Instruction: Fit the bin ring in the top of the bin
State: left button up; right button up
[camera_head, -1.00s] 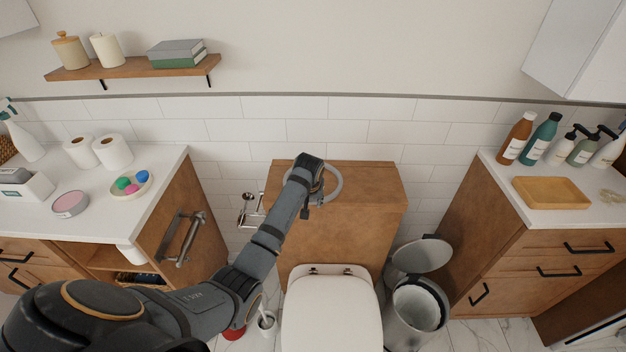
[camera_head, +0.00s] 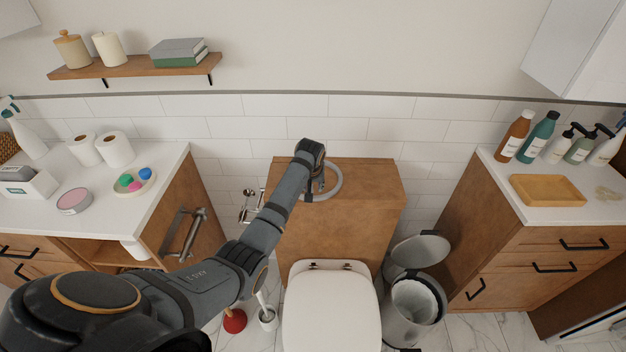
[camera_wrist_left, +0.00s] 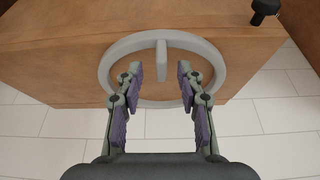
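The pale grey bin ring (camera_head: 337,181) is at the top of the wooden box behind the toilet. In the left wrist view the ring (camera_wrist_left: 107,70) shows as a round band with a short upright tab (camera_wrist_left: 162,60) at its far side. My left gripper (camera_wrist_left: 159,70) is open, its two fingers apart on either side of the tab, with gaps to both. In the head view the left gripper (camera_head: 318,187) is over the ring and hides part of it. The bin (camera_head: 412,325) stands right of the toilet, its lid (camera_head: 421,248) open and a pale liner inside. My right gripper is out of view.
The toilet (camera_head: 331,310) stands in front of the wooden box (camera_head: 365,220). A red plunger (camera_head: 234,321) and toilet brush (camera_head: 267,315) are on the floor to its left. Counters stand at both sides; the right cabinet (camera_head: 480,250) is close to the bin.

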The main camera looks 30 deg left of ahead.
pick_arm(q)
jog(key=shift+x, duration=1.5)
jog(key=shift+s, duration=0.1)
grip_shut()
jog(key=shift+r, duration=0.15)
